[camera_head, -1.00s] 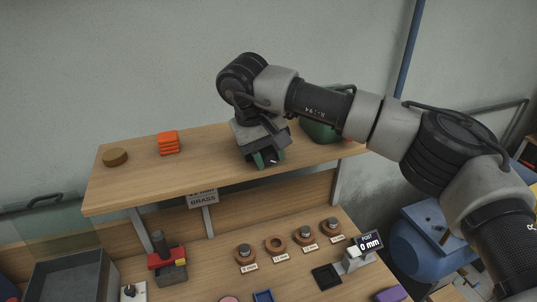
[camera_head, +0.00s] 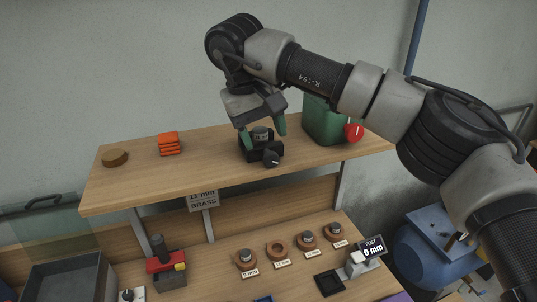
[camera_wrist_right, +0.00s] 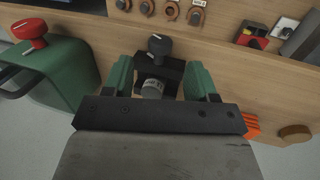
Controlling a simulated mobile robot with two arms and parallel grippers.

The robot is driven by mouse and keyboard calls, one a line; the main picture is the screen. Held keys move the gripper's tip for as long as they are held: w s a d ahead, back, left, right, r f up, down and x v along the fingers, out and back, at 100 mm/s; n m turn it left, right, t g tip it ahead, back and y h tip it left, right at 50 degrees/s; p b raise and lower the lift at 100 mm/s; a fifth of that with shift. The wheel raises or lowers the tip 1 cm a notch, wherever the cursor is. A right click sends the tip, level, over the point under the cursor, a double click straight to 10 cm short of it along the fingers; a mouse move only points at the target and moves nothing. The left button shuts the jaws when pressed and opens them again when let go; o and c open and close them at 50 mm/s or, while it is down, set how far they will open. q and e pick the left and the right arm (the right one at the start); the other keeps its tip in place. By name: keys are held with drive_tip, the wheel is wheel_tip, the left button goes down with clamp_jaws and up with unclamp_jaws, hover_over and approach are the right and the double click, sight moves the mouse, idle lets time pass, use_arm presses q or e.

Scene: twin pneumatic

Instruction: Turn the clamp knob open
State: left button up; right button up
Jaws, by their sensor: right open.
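The clamp is a black block (camera_head: 250,154) on the upper wooden shelf, with a dark clamp knob (camera_head: 272,159) on its front. A short grey metal cylinder (camera_head: 260,134) stands upright in it. In the right wrist view the knob (camera_wrist_right: 159,46) shows a pale mark, and the cylinder (camera_wrist_right: 153,88) sits nearer the gripper. My right gripper (camera_head: 262,132) is open, its green fingertips above the clamp on either side of the cylinder. In the wrist view the fingers (camera_wrist_right: 161,74) flank the clamp. Whether they touch anything is unclear. My left gripper is not in view.
A green canister (camera_head: 325,122) with a red knob (camera_head: 354,132) stands right of the clamp. Orange stacked pieces (camera_head: 168,144) and a brown disc (camera_head: 115,158) lie left on the shelf.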

drive_tip(key=v, duration=0.5)
drive_tip(key=shift+s+r, duration=0.1)
drive_tip(key=m+t+y+b, duration=0.4)
drive_tip(key=m+b, duration=0.8)
drive_tip(key=m, duration=2.3)
approach(273, 155)
drive_tip(key=w+d+g+y, duration=0.1)
drive_tip(key=p+x, duration=0.2)
drive_tip(key=x, duration=0.8)
